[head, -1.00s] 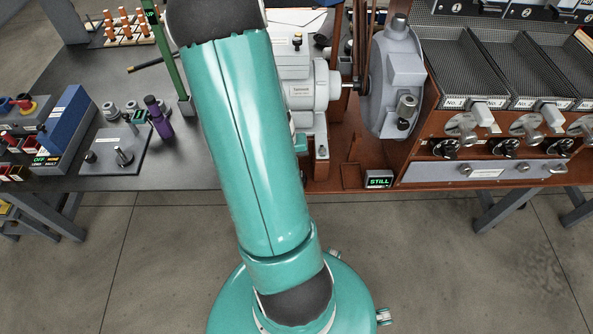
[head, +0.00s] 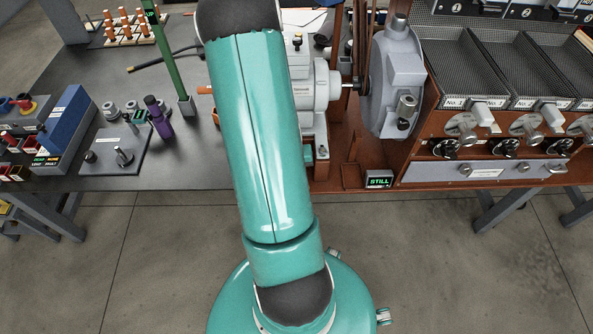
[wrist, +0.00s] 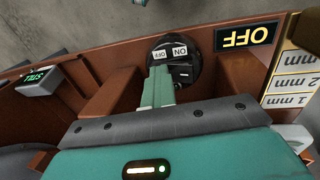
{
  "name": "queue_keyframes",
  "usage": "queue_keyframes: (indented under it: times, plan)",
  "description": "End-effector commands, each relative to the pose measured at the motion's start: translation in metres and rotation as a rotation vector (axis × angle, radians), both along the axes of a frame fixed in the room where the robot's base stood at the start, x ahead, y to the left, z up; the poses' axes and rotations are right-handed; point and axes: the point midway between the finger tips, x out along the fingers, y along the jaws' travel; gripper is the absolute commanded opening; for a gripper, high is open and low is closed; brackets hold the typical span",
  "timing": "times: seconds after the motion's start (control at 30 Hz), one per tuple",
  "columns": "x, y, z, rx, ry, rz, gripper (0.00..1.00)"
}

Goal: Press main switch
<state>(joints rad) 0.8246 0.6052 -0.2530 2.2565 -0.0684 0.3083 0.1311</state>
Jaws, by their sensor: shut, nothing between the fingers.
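The main switch (wrist: 181,60) shows in the wrist view as a round black housing with a rocker marked ON and OFF. A lit display (wrist: 247,37) beside it reads OFF, upside down in this picture. My gripper (wrist: 160,72) is shut and empty. Its fingertips point at the switch and overlap the lower left of its housing in the picture. I cannot tell whether they touch it. In the head view I cannot make out the switch or the fingers; my own arm covers part of the bench.
Brown wooden walls (wrist: 218,92) stand close around the switch. A measuring scale marked in mm (wrist: 293,85) is at the right. A STILL display (head: 378,180) sits at the bench's front edge, also visible in the wrist view (wrist: 38,80). The grey roaster drum (head: 395,80) stands right of my arm.

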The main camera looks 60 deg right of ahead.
Motion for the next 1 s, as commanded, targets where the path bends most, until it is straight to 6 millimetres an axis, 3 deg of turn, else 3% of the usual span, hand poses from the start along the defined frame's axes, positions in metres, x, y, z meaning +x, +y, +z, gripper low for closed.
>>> queue_keyframes:
  times: [1.0]
  plan:
    - [0.020,0.010,0.002,0.002,-0.006,0.012,0.00]
